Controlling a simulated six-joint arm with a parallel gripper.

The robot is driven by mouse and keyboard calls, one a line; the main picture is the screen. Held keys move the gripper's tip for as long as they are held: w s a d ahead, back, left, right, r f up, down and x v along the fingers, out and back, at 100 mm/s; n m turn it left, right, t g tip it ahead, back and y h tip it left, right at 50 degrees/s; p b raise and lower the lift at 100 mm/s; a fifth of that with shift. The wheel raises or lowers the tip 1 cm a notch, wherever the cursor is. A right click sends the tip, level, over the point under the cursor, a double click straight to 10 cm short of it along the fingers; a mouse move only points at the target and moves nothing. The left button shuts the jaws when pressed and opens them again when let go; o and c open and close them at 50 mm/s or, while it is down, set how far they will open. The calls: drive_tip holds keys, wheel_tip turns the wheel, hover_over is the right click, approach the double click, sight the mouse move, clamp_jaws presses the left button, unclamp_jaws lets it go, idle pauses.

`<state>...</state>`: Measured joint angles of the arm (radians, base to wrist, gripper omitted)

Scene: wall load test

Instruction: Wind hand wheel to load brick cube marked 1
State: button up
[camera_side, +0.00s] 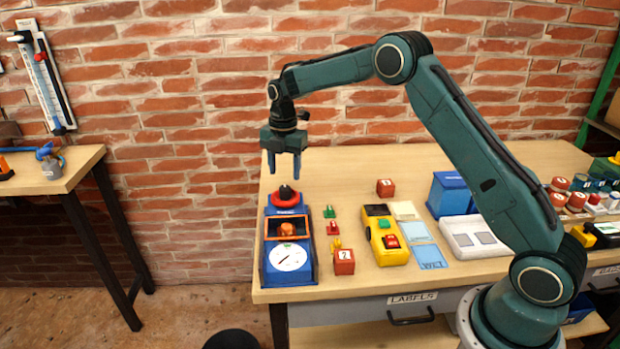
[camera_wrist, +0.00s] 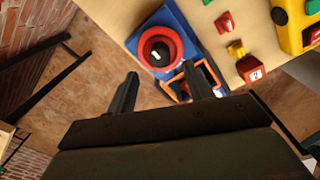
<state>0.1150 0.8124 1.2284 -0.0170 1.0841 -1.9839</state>
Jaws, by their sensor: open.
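A blue load tester (camera_side: 304,272) stands at the left end of the table. Its red hand wheel (camera_side: 284,202) with a black hub is at the back end and also shows in the wrist view (camera_wrist: 144,42). In front of the wheel is an orange-framed bay with a reddish-orange object (camera_side: 287,229) in it; I cannot read any mark on it. A white dial (camera_side: 289,257) is at the front. My gripper (camera_side: 284,168) is open and empty, pointing down above the hand wheel and apart from it. In the wrist view the wheel lies just beyond the fingers (camera_wrist: 166,72).
A brick cube marked 2 (camera_side: 344,262) and another brick cube (camera_side: 386,187) sit to the right. Small green, red and yellow pieces (camera_side: 332,228) lie beside the tester. A yellow device (camera_side: 385,238) stands further right.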

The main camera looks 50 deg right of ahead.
sight(285, 187)
drive_tip(key=shift+f, duration=2.95)
drive_tip(key=c, duration=1)
